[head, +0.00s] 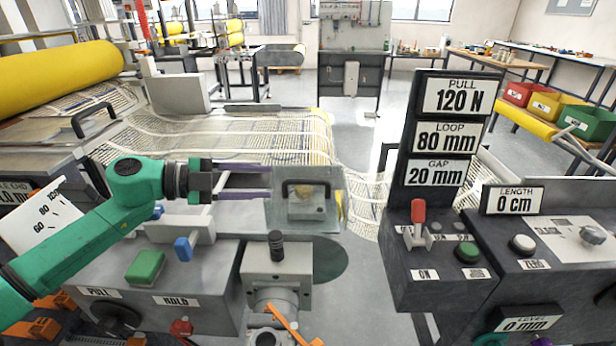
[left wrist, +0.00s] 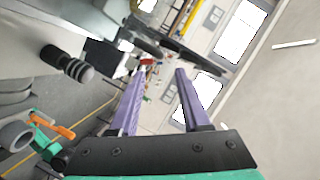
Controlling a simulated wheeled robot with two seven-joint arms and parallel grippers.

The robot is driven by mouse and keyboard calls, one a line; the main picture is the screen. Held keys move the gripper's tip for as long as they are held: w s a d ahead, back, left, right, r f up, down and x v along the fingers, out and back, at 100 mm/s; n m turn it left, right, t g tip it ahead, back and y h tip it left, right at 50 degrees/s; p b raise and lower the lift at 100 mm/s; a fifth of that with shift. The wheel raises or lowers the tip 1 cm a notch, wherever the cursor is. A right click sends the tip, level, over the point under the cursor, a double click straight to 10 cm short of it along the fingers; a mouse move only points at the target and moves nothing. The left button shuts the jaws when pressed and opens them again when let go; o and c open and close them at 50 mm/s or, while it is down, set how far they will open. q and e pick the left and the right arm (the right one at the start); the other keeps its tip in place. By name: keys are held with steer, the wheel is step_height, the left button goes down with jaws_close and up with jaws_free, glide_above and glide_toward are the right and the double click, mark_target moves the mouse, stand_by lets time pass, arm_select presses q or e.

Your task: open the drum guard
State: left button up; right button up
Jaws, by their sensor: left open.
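What looks like the drum guard (head: 328,213) is a clear, greyish panel with a black bar handle (head: 305,184) in the middle of the head view. It stands in front of the mesh edge, and a small tan block shows at the handle. It looks closed, though its hinge is hard to make out. My left gripper (head: 269,181) is open and empty, its two purple fingers pointing right with the tips just left of the handle, apart from it. The fingers (left wrist: 158,98) also show spread in the left wrist view. My right gripper is out of view.
A black knob (head: 276,245) on a grey block stands below the guard. A console with a red lever (head: 418,215) and a tall sign stands right. A blue lever (head: 184,248) and green button (head: 146,267) lie below my left arm. White mesh (head: 230,135) spreads behind.

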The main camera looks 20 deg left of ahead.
mark_target(302, 181)
arm_select(q)
steer(key=p+x, duration=0.1)
steer(key=x, duration=0.3)
steer(key=p+x, duration=0.2)
steer(key=x, duration=0.3)
steer(key=shift+w+d+r, duration=0.15)
steer(key=shift+w+d, duration=0.1)
steer(key=shift+d, duration=0.05)
steer(key=shift+w+d+f, duration=0.25)
steer(key=shift+d, duration=0.1)
steer(key=shift+s, duration=0.1)
jaws_close()
stand_by(0.4)
